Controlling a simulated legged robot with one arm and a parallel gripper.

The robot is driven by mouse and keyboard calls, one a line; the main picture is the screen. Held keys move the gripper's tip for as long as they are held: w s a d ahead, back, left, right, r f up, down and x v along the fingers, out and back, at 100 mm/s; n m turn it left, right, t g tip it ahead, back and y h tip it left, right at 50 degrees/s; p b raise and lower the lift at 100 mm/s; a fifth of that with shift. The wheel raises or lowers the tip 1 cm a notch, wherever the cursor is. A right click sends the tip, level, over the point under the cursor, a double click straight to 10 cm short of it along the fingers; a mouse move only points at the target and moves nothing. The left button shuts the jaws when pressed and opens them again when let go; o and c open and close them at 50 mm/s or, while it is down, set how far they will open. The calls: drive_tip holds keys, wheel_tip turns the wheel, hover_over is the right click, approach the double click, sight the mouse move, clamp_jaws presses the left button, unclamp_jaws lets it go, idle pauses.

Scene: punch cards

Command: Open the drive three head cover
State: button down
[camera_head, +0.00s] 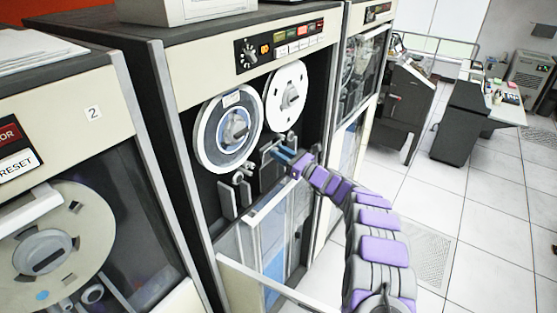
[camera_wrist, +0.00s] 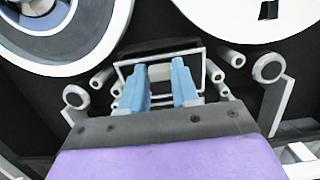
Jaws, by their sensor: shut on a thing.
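The tape drive (camera_head: 205,75) in the middle of the head view stands right of the drive marked 2, with its upper front open around two reels. The head cover (camera_head: 265,170), a small dark box with pale edges, sits below and between the reels; its pale-edged frame (camera_wrist: 187,51) also shows in the wrist view. My gripper (camera_head: 284,154) reaches in from the right. Its two blue fingers (camera_wrist: 159,75) are at the cover, shut on it with a gap between them. The exact grip point is partly hidden by the fingers.
The left reel (camera_head: 208,150) and right reel (camera_head: 275,105) are close above my gripper. Rollers (camera_wrist: 268,66) and guide posts flank the cover. A pale-edged glass panel (camera_head: 265,215) is below. Drive 2 (camera_head: 60,85) stands at the left. Open tiled floor (camera_head: 470,215) lies right.

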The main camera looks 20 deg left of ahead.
drive_tip(key=f+t+y+b, duration=0.1)
drive_tip(key=y+b, duration=0.1)
drive_tip(key=b, duration=0.2)
drive_tip(key=d+f+y+b, duration=0.1)
drive_tip(key=y+b, duration=0.1)
drive_tip(key=b, duration=0.3)
drive_tip(key=f+t+y+b, duration=0.1)
drive_tip(key=f+y+b, duration=0.1)
drive_tip(key=b, duration=0.2)
drive_tip(key=shift+s+d+t+b, duration=0.2)
drive_tip(key=shift+d+t+b, duration=0.1)
drive_tip(key=shift+d+b, duration=0.05)
drive_tip(key=shift+r+y+b, duration=0.1)
drive_tip(key=shift+y+b, duration=0.3)
drive_tip(key=c, duration=0.9)
unclamp_jaws()
drive_tip(key=shift+d, duration=0.1)
drive_tip(key=shift+o, duration=0.3)
